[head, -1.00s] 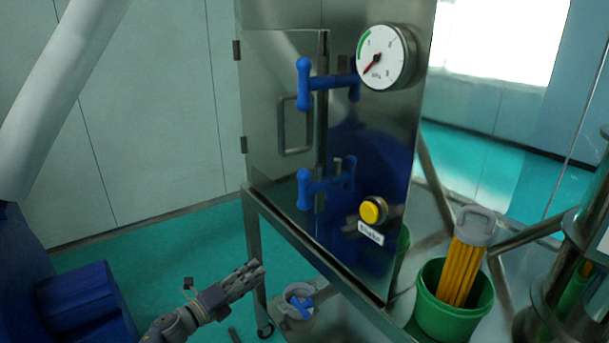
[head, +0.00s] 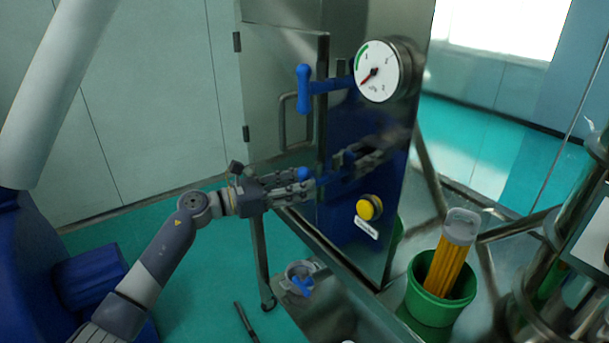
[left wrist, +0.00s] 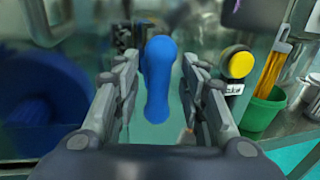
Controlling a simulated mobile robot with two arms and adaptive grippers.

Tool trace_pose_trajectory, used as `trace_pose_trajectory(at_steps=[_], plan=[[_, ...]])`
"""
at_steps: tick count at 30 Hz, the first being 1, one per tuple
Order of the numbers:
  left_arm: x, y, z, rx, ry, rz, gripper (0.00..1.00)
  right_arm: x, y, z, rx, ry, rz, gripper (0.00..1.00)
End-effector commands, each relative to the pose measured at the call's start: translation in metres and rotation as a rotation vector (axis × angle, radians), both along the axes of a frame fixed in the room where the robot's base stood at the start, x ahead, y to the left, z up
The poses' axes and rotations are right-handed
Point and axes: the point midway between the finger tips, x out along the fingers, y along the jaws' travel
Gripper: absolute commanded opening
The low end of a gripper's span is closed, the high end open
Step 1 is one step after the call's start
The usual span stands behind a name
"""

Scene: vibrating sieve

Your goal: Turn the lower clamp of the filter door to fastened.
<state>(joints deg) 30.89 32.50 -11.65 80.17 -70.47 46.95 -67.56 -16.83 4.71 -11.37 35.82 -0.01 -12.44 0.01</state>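The filter door (head: 285,105) is a steel panel with a bar handle, and it looks closed. The upper clamp (head: 304,88) is a blue T-handle standing upright at the door's edge. The lower clamp (head: 303,174) is blue and mostly hidden behind my left gripper (head: 305,187) in the head view. In the left wrist view the lower clamp's handle (left wrist: 158,75) stands between the two open fingers of my left gripper (left wrist: 160,105), with gaps on both sides. I cannot tell how far it reaches along the fingers. My right gripper is not in view.
A pressure gauge (head: 377,71) and a yellow button (head: 369,207) are on the cabinet front, right of the clamps. A green bucket (head: 430,308) with orange filter sticks stands on the bench at right. A small pot (head: 301,277) with a blue item sits below.

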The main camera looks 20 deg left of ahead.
Motion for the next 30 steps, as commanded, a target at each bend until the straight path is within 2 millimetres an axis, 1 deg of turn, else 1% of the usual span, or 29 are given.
trace_pose_trajectory(at_steps=[1,6,14,17,18,19,20,30], plan=[[0.0043,-0.0049,0.0029,-0.003,0.001,0.0,0.39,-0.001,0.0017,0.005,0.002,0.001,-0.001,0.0],[0.0107,-0.0119,0.0002,-0.001,0.001,0.001,0.39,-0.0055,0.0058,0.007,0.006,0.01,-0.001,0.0],[0.0112,-0.0129,-0.0007,-0.001,0.001,0.0,0.39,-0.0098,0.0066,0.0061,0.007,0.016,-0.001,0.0],[0.011,-0.0128,-0.0007,-0.001,0.001,0.0,0.18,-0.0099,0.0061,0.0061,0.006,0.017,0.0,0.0],[0.011,-0.0128,-0.0007,-0.001,0.001,0.0,0.09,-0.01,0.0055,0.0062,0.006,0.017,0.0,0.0],[0.011,-0.0128,-0.0007,-0.001,0.001,0.0,0.03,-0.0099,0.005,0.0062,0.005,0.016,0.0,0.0],[0.011,-0.0128,-0.0007,-0.001,0.001,0.0,0.0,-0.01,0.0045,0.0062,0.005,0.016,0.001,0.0],[0.0111,-0.0124,-0.0016,-0.019,0.016,0.0,0.0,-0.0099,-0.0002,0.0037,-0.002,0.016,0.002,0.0]])
